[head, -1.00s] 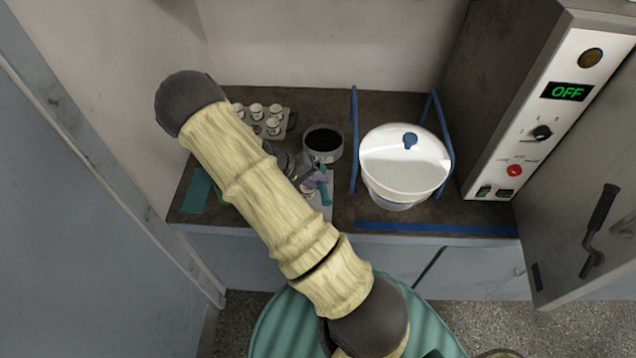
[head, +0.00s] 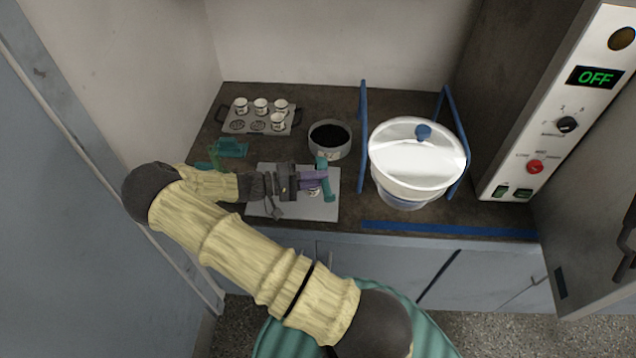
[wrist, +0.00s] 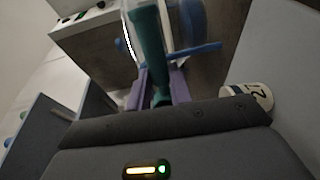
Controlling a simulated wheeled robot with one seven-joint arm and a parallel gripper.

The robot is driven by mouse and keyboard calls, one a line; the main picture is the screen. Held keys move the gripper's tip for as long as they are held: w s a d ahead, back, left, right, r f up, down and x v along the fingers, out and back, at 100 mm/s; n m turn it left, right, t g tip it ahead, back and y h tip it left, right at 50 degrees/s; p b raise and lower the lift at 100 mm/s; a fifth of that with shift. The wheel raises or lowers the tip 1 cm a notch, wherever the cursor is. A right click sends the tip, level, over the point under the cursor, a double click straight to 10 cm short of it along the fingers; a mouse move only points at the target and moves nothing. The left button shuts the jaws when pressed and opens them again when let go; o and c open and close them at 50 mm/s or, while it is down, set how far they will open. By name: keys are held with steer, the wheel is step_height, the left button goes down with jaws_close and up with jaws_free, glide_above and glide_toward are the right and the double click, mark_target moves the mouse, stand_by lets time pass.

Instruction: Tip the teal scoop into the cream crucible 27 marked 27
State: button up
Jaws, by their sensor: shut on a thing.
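My gripper (head: 313,183) has purple fingers shut on the teal scoop (head: 328,188), above a grey plate (head: 265,207) near the counter's front. In the wrist view the scoop (wrist: 150,45) rises between the purple fingers (wrist: 158,92); its bowl opening and contents cannot be made out. The cream crucible 27 (wrist: 248,97) shows its dark number in the wrist view, to the right of the fingers and apart from the scoop. In the head view a small white crucible part (head: 313,193) shows just below the fingers, mostly hidden by them.
A tray (head: 268,127) with several white crucibles stands at the back left. A grey pot (head: 328,150) with dark contents stands behind the scoop. A large white lidded tub (head: 400,165) between blue rails (head: 363,135) stands close on the right. A teal holder (head: 232,147) lies left.

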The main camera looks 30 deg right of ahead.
steer(key=shift+w+a+f+g+h+b, duration=0.1)
steer(key=shift+g+h+b, duration=0.1)
steer(key=shift+h+b, duration=0.55)
steer(key=shift+w+a+f+g+h+b, duration=0.1)
steer(key=shift+a+g+h+b, duration=0.1)
steer(key=shift+h+b, duration=0.6)
steer(key=shift+a+f+g+h+b, duration=0.1)
steer(key=shift+g+h+b, duration=0.1)
steer(key=shift+h+b, duration=0.55)
steer(key=shift+r, duration=0.15)
steer(key=y+p, duration=0.2)
steer(key=p, duration=0.1)
steer(key=r+t+y+p, duration=0.1)
steer(key=y+p, duration=0.1)
steer(key=shift+s+d, duration=0.15)
steer(key=shift+d, duration=0.2)
